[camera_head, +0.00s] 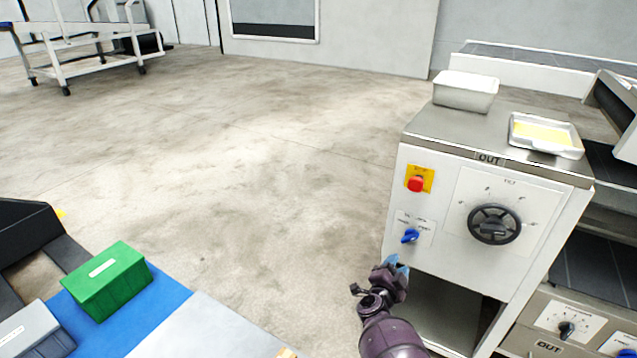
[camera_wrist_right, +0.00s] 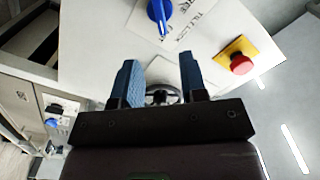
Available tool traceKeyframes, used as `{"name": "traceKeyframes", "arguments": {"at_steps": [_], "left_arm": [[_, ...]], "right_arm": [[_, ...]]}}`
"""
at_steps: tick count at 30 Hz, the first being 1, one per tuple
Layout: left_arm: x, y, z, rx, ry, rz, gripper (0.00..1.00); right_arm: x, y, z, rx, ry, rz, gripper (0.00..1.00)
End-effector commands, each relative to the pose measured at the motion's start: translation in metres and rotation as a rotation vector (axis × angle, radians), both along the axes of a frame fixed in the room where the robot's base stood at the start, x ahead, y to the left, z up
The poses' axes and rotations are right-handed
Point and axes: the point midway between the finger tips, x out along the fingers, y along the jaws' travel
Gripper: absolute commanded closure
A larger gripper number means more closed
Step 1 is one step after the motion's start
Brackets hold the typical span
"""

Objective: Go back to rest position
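My right gripper (camera_head: 398,266) is raised in front of the grey machine cabinet (camera_head: 460,265), just below and left of its blue rotary knob (camera_head: 410,236). The right wrist view shows its two blue fingers (camera_wrist_right: 161,78) apart with nothing held between them. The fingers look clear of the knob. My left gripper is in neither view.
The cabinet's front also carries a red button (camera_head: 415,184) and a black handwheel (camera_head: 494,224). A metal tin (camera_head: 466,91) and a tray with yellow contents (camera_head: 546,135) sit on top. A green box (camera_head: 107,281) lies on a blue surface (camera_head: 165,308) at lower left. Open floor lies between.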

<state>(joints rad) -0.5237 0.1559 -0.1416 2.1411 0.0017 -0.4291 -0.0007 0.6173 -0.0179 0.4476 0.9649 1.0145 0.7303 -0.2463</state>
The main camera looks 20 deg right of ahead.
Motion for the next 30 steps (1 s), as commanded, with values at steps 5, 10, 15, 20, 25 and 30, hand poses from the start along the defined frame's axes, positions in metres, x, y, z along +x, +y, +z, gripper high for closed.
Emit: {"name": "traceKeyframes", "arguments": {"at_steps": [5,10,15,20,25,30], "left_arm": [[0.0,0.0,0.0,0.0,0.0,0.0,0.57],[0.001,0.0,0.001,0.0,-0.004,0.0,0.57],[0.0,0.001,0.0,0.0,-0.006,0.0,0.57],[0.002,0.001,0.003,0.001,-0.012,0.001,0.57],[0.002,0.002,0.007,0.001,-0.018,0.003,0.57],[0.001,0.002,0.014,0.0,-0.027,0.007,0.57]], "right_arm": [[0.004,0.003,-0.002,0.021,-0.002,0.029,0.61],[0.028,0.02,0.015,0.008,-0.002,0.186,0.61],[0.058,0.052,0.072,-0.101,-0.011,0.413,0.61],[0.05,0.077,0.107,-0.24,0.057,0.593,0.61],[0.008,0.099,0.121,-0.395,0.201,0.746,0.61],[-0.048,0.114,0.119,-0.514,0.364,0.844,0.61]]}}
